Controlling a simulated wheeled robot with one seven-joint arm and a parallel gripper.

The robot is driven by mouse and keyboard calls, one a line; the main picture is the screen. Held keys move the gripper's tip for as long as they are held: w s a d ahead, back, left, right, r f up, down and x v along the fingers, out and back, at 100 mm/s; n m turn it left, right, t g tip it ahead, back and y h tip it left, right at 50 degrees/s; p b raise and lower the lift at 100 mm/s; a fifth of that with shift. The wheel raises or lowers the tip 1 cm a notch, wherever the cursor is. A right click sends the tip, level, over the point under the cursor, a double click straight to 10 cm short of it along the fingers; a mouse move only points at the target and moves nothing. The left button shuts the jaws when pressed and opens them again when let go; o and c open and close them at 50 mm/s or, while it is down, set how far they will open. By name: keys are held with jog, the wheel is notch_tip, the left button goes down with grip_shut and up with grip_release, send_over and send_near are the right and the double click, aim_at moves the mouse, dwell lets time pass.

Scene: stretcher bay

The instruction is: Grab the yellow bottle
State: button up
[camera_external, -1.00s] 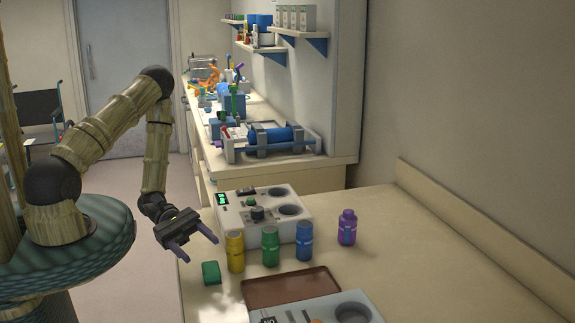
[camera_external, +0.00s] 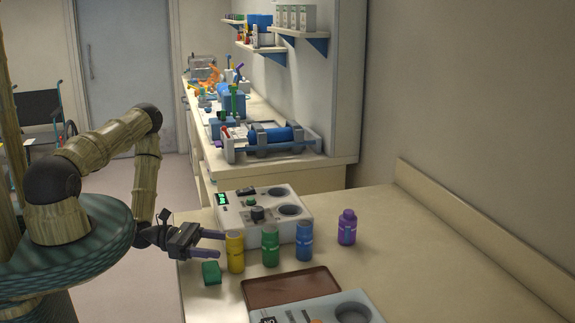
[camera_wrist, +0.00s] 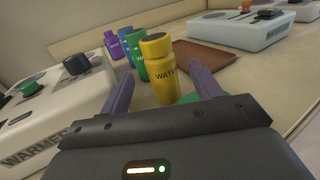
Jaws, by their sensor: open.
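The yellow bottle (camera_external: 235,252) stands upright on the bench, first in a row with a green bottle (camera_external: 270,246) and a blue bottle (camera_external: 304,241). In the wrist view the yellow bottle (camera_wrist: 160,72) is ahead of my gripper, roughly centred between the fingers, with lettering starting "WAT" on its side. My gripper (camera_external: 222,245) is open and empty at bench height, just left of the bottle in the external view. In the wrist view its purple fingertips (camera_wrist: 157,75) point toward the bottle from either side; contact cannot be seen.
A warmer box (camera_external: 228,205) stands behind the row and close to my gripper. A brown tray (camera_external: 290,287), another device (camera_external: 335,308) and a purple bottle (camera_external: 347,228) are nearby. Free bench lies right.

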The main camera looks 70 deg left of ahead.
aim_at(235, 247)
jog(key=shift+w+d, duration=0.1)
jog(key=shift+w, duration=0.1)
jog(key=x, duration=0.5)
dwell(0.3)
jog(key=shift+c, duration=0.2)
jog(key=c, duration=1.1)
